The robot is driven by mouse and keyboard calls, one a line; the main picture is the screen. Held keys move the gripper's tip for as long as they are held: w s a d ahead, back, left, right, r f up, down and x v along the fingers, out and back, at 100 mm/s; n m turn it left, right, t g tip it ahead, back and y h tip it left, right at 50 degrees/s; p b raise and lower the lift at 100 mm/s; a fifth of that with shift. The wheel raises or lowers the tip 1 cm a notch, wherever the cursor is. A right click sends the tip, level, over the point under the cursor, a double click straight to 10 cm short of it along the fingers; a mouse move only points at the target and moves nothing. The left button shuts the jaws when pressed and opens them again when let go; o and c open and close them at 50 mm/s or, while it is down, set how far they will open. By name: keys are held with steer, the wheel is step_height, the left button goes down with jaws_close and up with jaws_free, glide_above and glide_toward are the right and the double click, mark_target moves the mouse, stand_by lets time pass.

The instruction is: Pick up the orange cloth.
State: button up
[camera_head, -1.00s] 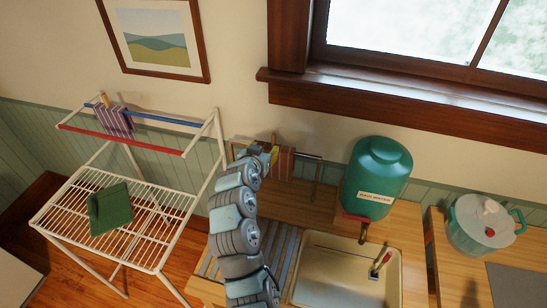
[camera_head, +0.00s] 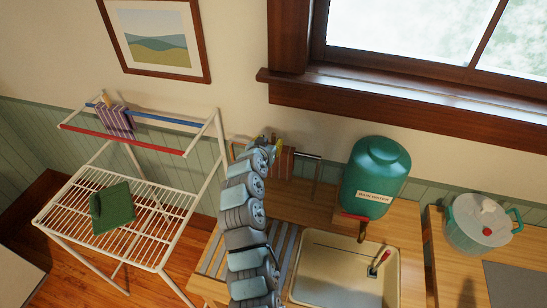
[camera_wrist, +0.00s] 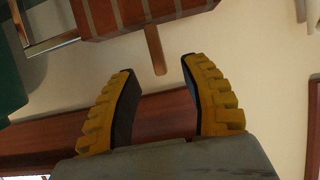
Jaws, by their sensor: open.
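The orange cloth, brownish-orange with pale stripes, hangs on a metal rail against the wall in the head view (camera_head: 286,164), partly hidden behind my gripper. In the wrist view the cloth (camera_wrist: 140,14) is at the top edge and only partly in frame. A wooden peg (camera_wrist: 155,50) sticks out from the cloth. It shows between my fingertips in the picture. My gripper (camera_wrist: 157,65) is open, its yellow fingers apart with nothing held. In the head view my gripper (camera_head: 271,146) is by the cloth's left side; contact cannot be told.
A green water tank (camera_head: 378,172) stands right of the rail, above a sink (camera_head: 345,270). A white drying rack (camera_head: 160,258) at left holds a green cloth (camera_head: 112,208) and a purple striped cloth (camera_head: 115,121). A lidded pot (camera_head: 480,224) is far right.

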mark_target(273, 138)
steer(key=shift+r+p+x, duration=0.2)
steer(key=shift+p+x, duration=0.3)
steer(key=shift+x, duration=1.1)
steer(key=shift+w+d+f, duration=0.2)
steer(key=shift+w+f, duration=0.1)
steer(key=shift+w, duration=0.2)
jaws_close()
